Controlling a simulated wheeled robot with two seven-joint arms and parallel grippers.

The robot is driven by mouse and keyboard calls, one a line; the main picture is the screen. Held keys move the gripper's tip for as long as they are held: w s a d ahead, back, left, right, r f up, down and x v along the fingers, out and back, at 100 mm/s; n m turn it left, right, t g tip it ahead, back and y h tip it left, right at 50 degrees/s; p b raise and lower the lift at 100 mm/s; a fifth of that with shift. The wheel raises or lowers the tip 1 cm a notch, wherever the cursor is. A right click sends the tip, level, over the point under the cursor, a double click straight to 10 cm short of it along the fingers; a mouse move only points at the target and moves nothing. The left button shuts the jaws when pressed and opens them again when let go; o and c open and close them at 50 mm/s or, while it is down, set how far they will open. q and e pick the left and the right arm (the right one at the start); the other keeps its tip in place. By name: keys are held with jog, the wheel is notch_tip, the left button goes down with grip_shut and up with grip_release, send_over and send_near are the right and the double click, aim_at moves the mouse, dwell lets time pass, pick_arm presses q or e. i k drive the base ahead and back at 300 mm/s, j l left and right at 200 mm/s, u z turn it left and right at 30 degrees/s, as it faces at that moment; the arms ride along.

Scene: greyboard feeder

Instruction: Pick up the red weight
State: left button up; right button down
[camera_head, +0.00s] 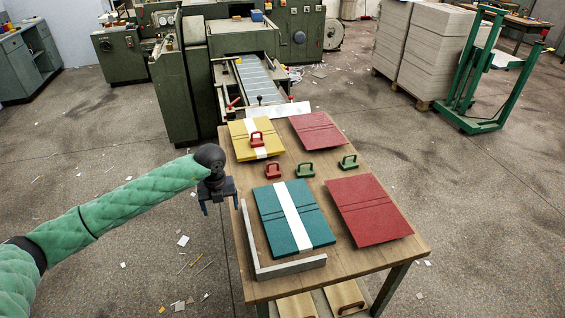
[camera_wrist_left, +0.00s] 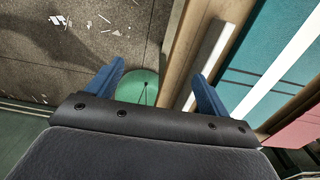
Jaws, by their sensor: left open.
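One red weight (camera_head: 272,170) with a loop handle stands on the wooden table, between the yellow and teal boards. Another red weight (camera_head: 257,139) rests on the white strip of the yellow board (camera_head: 240,128). My left gripper (camera_head: 220,206) is open and empty, pointing down beside the table's left edge, left of and nearer than both red weights. In the left wrist view its two blue fingers (camera_wrist_left: 160,80) are spread apart, with floor and the table edge beyond them. No red weight shows in the left wrist view. My right gripper is not in view.
The table (camera_head: 408,256) also bears green weights (camera_head: 305,170), a teal board (camera_head: 268,222) with a white strip, red boards (camera_head: 372,210) and a grey L-shaped metal rail (camera_head: 290,267) at the front left corner. A green machine (camera_head: 180,95) stands behind it.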

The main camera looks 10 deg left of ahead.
aim_at(271, 172)
jog(key=i+l, duration=0.25)
jog(key=i, duration=0.25)
jog(key=i+l, duration=0.25)
jog(key=i, duration=0.25)
